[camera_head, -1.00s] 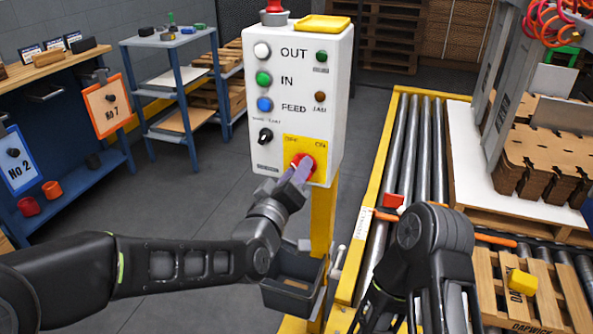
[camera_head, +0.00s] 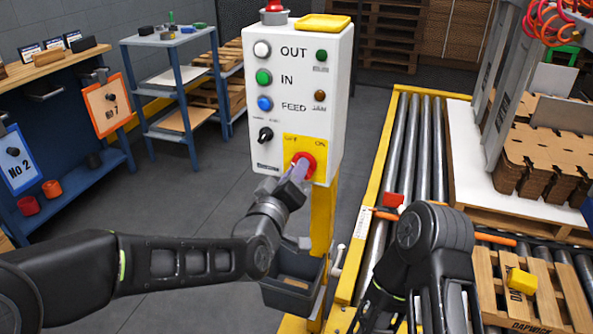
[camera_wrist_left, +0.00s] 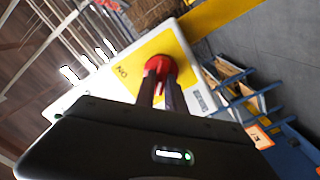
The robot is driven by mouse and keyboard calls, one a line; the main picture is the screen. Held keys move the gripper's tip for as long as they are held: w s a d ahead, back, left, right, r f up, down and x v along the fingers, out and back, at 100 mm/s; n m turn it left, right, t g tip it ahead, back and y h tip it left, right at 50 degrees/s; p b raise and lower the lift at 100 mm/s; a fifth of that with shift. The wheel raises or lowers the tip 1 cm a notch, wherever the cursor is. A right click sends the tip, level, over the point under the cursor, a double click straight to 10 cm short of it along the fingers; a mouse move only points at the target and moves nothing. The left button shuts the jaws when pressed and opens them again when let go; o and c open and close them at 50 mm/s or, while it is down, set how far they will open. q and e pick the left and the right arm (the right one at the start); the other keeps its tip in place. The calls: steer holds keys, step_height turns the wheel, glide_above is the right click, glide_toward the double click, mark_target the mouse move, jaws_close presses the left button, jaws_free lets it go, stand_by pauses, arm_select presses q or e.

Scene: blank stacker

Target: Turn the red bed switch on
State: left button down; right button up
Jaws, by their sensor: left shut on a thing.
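The red bed switch (camera_head: 308,160) is a round red knob on the yellow OFF/ON plate (camera_head: 320,149), low on the front of the white control box (camera_head: 334,115). My left gripper (camera_head: 301,174) reaches it from below left, its fingers closed on the knob and hiding part of it. In the left wrist view the two fingers (camera_wrist_left: 160,84) sit on either side of the red knob's grip (camera_wrist_left: 159,66), near the ON lettering. The exact angle of the knob is hard to read.
Several other buttons and a black selector (camera_head: 265,135) sit close by on the box. A yellow post (camera_head: 322,215) carries it, with a dark bin (camera_head: 290,286) below. A roller conveyor (camera_head: 408,150) runs at right. Open floor lies to the left.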

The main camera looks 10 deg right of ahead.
arm_select(q)
steer(key=shift+m, duration=0.3)
steer(key=m+b, duration=0.1)
steer(key=m, duration=0.4)
steer(key=m+b, duration=0.1)
steer(key=m, duration=0.5)
steer(key=m+b, duration=0.1)
steer(key=m, duration=0.5)
steer(key=shift+s+d, duration=0.25)
steer(key=shift+d, duration=0.1)
steer(key=shift+m, duration=0.3)
steer(key=c, duration=1.4)
jaws_free()
